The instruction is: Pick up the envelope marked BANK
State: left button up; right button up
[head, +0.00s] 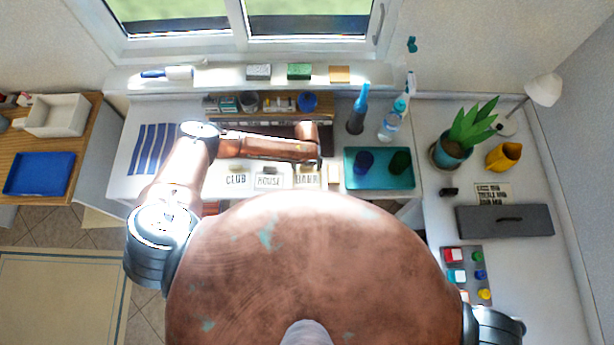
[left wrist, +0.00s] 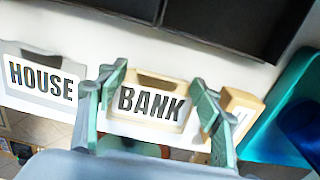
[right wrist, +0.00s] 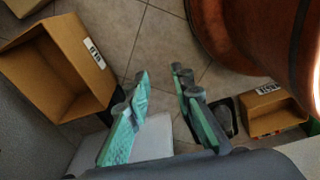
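The BANK envelope (left wrist: 148,103) is a tan piece with a white face and black letters, at the front edge of the white desk. In the left wrist view it lies between the two green fingers of my left gripper (left wrist: 158,100), which is open around it. A finger stands at each side of it; whether they touch it I cannot tell. In the head view the BANK envelope (head: 307,178) is partly covered by my left arm's end. My right gripper (right wrist: 160,95) is open and empty, low above the tiled floor.
The HOUSE envelope (left wrist: 40,80) is just left of BANK, and the CLUB envelope (head: 236,178) is farther left. A teal tray (head: 378,183) with a blue and a green cup is to the right. Cardboard boxes (right wrist: 62,65) stand near my right gripper.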

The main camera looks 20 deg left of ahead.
pick_arm(q)
jog(key=c, duration=0.7)
jog(key=shift+o, duration=0.2)
jog(key=shift+r, duration=0.15)
